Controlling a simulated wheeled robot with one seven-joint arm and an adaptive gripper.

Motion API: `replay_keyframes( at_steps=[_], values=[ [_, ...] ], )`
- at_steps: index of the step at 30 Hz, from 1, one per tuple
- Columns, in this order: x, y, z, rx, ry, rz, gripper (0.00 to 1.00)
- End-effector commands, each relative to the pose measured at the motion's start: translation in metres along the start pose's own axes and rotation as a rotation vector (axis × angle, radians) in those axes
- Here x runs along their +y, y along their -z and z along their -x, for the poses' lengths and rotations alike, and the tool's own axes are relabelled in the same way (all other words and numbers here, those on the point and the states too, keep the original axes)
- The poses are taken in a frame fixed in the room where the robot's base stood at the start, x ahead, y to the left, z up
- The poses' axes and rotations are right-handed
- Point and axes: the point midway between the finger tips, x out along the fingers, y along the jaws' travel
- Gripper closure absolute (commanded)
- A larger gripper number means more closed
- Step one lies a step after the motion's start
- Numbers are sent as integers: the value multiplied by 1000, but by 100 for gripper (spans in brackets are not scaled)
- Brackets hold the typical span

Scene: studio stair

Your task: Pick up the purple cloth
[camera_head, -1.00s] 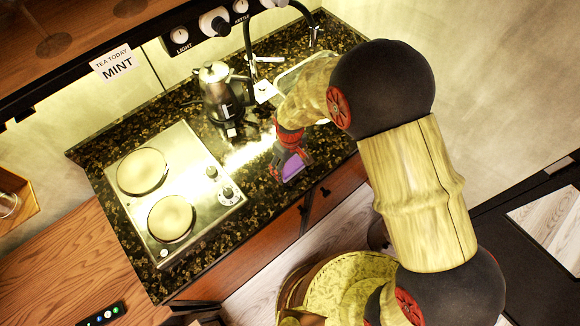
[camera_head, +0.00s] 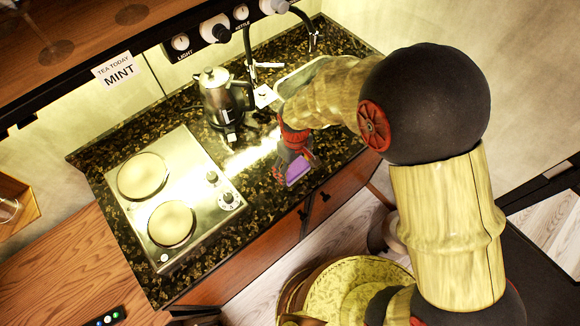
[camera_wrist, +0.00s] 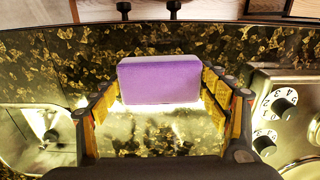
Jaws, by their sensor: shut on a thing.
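The purple cloth (camera_wrist: 160,80) is a folded, block-like piece with a paler top edge in the wrist view. It sits between the two fingers of my gripper (camera_wrist: 163,97), which are shut on its sides. In the head view the cloth (camera_head: 298,171) shows at the lower end of my gripper (camera_head: 292,163), over the front part of the dark speckled counter (camera_head: 255,205). The gripper hides part of it there. I cannot tell how far the cloth is above the counter.
A two-plate hob (camera_head: 205,165) with knobs is left of the gripper. A metal kettle (camera_head: 218,95) stands behind it. A sink (camera_head: 290,78) with a black tap (camera_head: 250,50) is at the back, partly hidden by my arm. A round yellow-topped stool (camera_head: 345,285) stands in front.

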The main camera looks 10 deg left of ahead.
Motion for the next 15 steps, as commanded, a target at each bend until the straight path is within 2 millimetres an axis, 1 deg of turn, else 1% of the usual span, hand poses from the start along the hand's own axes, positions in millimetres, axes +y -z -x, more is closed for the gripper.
replay_keyframes(
  at_steps=[1,4,6,9,12,15],
  values=[
    [0,-8,15,7,-2,-1,50],
    [-2,-27,37,6,-2,-2,50],
    [-5,-45,42,2,-1,-3,50],
    [-7,-66,51,3,-1,-2,50],
    [-9,-83,59,4,-1,-3,50],
    [-10,-96,64,4,-2,-2,50]
  ],
)
